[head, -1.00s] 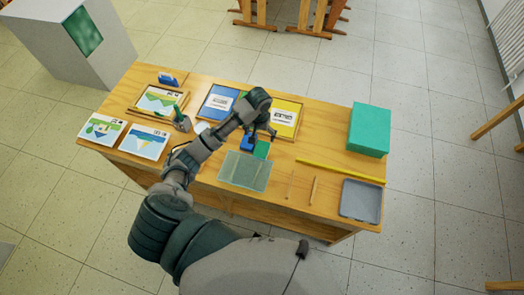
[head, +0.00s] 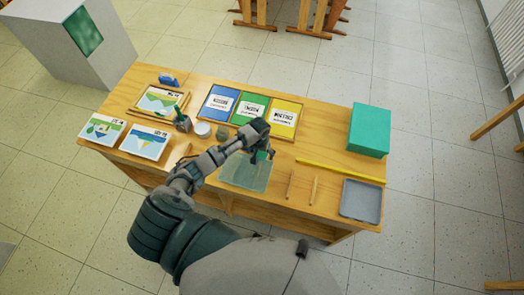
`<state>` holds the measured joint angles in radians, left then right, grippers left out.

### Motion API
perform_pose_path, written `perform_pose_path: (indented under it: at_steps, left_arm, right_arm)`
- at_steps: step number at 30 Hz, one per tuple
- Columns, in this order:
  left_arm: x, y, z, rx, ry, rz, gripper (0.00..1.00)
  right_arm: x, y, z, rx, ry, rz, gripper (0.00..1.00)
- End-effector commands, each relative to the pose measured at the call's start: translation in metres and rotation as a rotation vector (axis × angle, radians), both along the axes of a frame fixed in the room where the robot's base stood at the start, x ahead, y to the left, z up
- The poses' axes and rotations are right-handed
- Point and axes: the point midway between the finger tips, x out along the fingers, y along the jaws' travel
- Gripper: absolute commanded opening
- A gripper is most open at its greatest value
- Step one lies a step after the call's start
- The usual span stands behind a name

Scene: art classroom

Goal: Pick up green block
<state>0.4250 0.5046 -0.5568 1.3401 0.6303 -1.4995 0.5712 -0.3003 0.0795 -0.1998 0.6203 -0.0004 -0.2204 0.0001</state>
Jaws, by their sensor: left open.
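My left gripper (head: 262,154) is open, low over the back right of the pale green mat (head: 243,175). The small green block is not clearly visible now; the gripper and wrist cover the place where it showed earlier. I cannot tell whether the fingers are around it or touching it. The small blue block beside it is also hidden behind the arm. My right gripper is not in view.
A large teal box (head: 370,130) stands at the table's right. A yellow strip (head: 340,170), two thin sticks and a grey tray (head: 361,199) lie in front. Blue, green and yellow cards (head: 251,108) lie behind; a cup (head: 183,123) and pictures stand left.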

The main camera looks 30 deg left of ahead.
Motion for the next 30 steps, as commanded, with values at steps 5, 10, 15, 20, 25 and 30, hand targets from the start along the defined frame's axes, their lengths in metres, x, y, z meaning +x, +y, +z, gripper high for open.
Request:
perform_pose_path:
  at_steps: [5, 10, 15, 20, 25, 30]
  left_arm:
    - [-0.003, -0.003, -0.018, -0.007, 0.007, -0.004, 0.96]
    - [-0.005, -0.006, -0.021, -0.011, 0.014, -0.006, 0.96]
    - [-0.005, -0.005, -0.021, -0.009, 0.012, -0.006, 0.53]
    - [-0.004, -0.003, -0.019, -0.005, 0.009, -0.004, 0.13]
    - [-0.004, -0.002, -0.018, -0.003, 0.009, -0.003, 0.00]
    - [-0.003, -0.001, -0.017, -0.003, 0.007, -0.002, 0.00]
  right_arm:
    - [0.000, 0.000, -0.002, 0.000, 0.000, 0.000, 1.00]
    - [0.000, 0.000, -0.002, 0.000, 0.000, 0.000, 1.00]
    - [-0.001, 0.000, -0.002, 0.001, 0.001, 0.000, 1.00]
    - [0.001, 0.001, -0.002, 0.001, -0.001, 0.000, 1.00]
    - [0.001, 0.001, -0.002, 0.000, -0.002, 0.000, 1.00]
    - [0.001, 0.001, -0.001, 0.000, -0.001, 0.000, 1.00]
